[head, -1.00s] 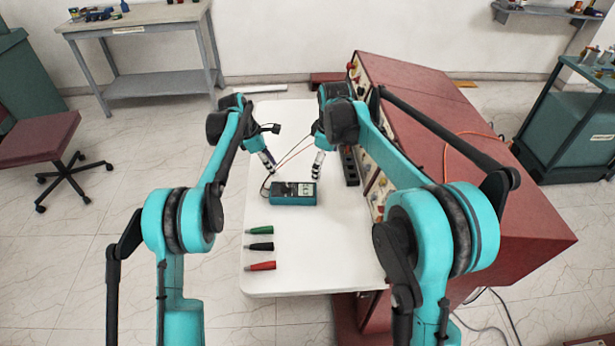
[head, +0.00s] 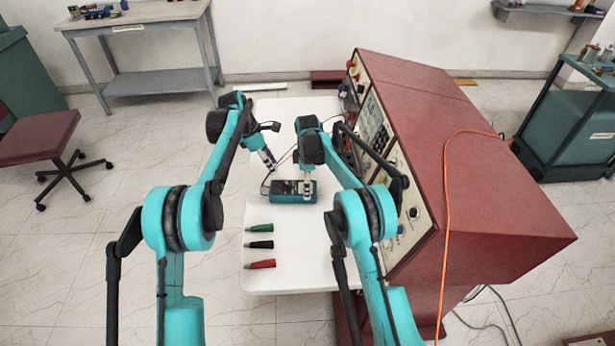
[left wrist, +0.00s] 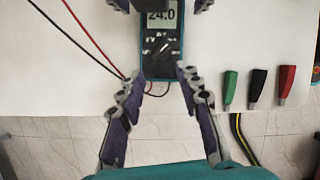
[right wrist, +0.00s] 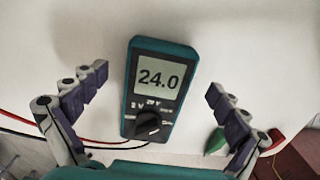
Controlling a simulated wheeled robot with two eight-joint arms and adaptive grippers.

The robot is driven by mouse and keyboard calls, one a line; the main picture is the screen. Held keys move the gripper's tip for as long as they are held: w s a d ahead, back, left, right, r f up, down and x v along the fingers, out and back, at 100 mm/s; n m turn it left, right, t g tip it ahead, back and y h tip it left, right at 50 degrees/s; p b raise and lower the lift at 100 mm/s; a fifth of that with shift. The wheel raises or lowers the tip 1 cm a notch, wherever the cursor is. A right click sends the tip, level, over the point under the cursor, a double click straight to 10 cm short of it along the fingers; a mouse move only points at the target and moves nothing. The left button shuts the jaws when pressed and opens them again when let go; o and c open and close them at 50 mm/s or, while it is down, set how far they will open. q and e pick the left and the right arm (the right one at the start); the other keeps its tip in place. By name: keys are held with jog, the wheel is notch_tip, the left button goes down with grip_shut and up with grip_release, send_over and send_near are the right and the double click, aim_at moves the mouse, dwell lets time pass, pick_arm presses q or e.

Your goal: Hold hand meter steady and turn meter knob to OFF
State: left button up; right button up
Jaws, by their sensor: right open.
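The hand meter (head: 281,196), teal with a dark face, lies on the white table; its display reads 24.0 in the right wrist view (right wrist: 157,82). Its black knob (right wrist: 148,124) sits below the display. My left gripper (head: 271,165) is at the meter's left; in the left wrist view its fingers (left wrist: 163,76) are apart, near the two sides of the meter's knob end. My right gripper (head: 308,191) is over the meter's right part. In the right wrist view its fingers (right wrist: 158,82) are wide apart with the meter between them and nothing gripped.
Green (head: 259,229), black (head: 260,245) and red (head: 262,264) plugs lie on the white table (head: 290,275) in front of the meter. Red and black leads run from the meter. The dark red cabinet (head: 480,180) with its control panel borders the table's right side.

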jog(key=shift+f, duration=1.7)
jog(key=shift+c, duration=0.3)
